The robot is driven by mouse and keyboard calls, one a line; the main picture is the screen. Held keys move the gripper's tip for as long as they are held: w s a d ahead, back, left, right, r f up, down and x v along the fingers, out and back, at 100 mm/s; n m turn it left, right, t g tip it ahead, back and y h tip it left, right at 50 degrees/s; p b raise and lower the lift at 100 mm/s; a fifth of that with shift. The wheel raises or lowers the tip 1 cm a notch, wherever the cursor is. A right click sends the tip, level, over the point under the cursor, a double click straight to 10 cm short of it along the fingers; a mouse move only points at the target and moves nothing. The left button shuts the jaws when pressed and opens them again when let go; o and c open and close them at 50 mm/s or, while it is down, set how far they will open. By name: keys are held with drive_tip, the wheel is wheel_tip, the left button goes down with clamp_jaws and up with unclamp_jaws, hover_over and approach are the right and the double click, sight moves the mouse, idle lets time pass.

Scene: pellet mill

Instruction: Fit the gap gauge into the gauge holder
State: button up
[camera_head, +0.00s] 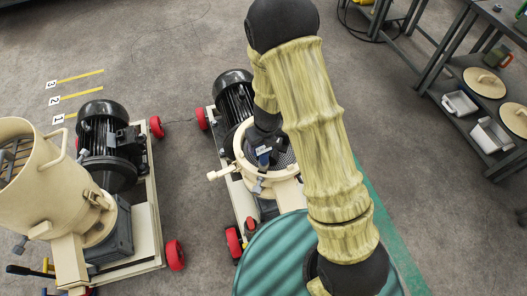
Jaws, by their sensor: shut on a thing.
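My arm in its yellow sleeve rises from the bottom right, bends at the top and reaches down behind itself. My gripper (264,150) is small and partly hidden over the cream die ring of the middle pellet mill (240,150). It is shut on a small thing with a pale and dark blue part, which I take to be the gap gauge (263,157). Its outline is too small to make out. I cannot pick out the gauge holder for certain. Whether the gauge touches the mill cannot be told.
Another mill with a cream hopper (40,170) stands on a red-wheeled frame at left. A green ribbed drum (270,262) stands close in front, partly behind my arm. A grey shelf bench (465,75) holds trays and lids at right.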

drive_tip(key=shift+c, duration=0.6)
drive_tip(key=shift+r+p, duration=3.55)
drive_tip(key=shift+a+f, duration=0.1)
